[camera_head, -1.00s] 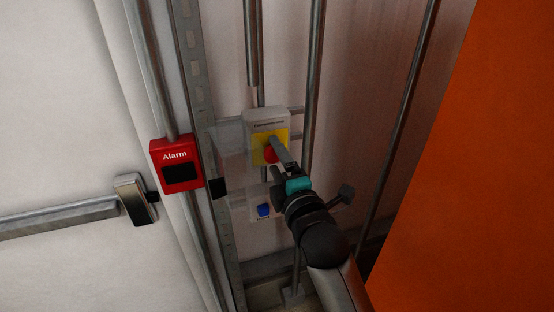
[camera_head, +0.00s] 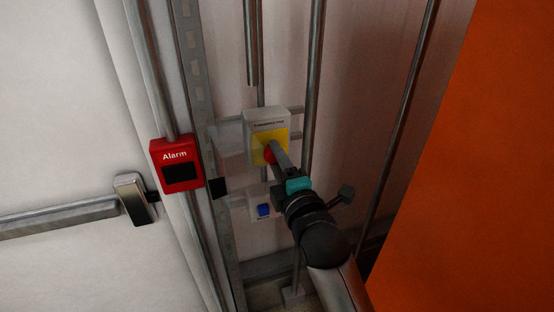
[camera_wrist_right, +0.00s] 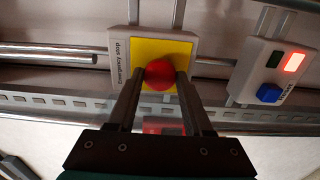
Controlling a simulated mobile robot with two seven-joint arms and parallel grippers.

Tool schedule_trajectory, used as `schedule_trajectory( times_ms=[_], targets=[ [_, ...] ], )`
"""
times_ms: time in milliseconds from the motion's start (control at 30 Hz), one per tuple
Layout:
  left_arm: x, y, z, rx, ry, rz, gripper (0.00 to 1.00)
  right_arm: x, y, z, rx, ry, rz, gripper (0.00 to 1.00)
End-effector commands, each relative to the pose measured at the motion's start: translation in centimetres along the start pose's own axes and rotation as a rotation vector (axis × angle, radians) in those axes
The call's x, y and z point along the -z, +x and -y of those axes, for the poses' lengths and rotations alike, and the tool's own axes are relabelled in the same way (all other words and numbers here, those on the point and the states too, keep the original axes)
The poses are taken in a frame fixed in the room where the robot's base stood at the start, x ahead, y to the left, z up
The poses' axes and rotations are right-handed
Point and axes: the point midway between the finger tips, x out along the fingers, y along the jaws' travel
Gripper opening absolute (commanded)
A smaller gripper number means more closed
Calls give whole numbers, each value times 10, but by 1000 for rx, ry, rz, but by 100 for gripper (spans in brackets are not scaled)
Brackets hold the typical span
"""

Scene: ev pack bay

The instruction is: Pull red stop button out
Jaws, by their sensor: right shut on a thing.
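The red stop button (camera_head: 269,155) is on the yellow face of a pale box (camera_head: 266,121) mounted on the wall rails in the head view. In the right wrist view the round red button (camera_wrist_right: 160,75) sits between the fingertips of my right gripper (camera_wrist_right: 158,82), in front of the yellow plate (camera_wrist_right: 150,48). The box lettering reads "emergency stop" there. My right gripper (camera_head: 274,150) is shut on the button, one finger on each side. In the head view the finger partly hides the button. My left gripper is in neither view.
A red Alarm box (camera_head: 177,164) is on the frame at left, by a door push bar (camera_head: 75,216). A small box with a blue button (camera_head: 263,210) is below the stop box; its red and green parts show in the wrist view (camera_wrist_right: 274,75). An orange panel (camera_head: 480,170) fills the right side.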

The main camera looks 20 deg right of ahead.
Motion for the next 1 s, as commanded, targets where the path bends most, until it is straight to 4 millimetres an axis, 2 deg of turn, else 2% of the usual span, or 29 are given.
schedule_trajectory(
  times_ms=[400, 667, 967, 1000],
  targets=[
    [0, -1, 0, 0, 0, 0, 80, 0, -1, 0, 2, -1, 0, 0],
    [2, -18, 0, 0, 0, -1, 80, 0, -18, -1, 5, -3, 0, 0],
    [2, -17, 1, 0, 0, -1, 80, 0, -20, 1, 3, 0, -1, 0],
    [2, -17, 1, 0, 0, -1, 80, 0, -20, 2, 3, 0, -1, 54]
  ],
)
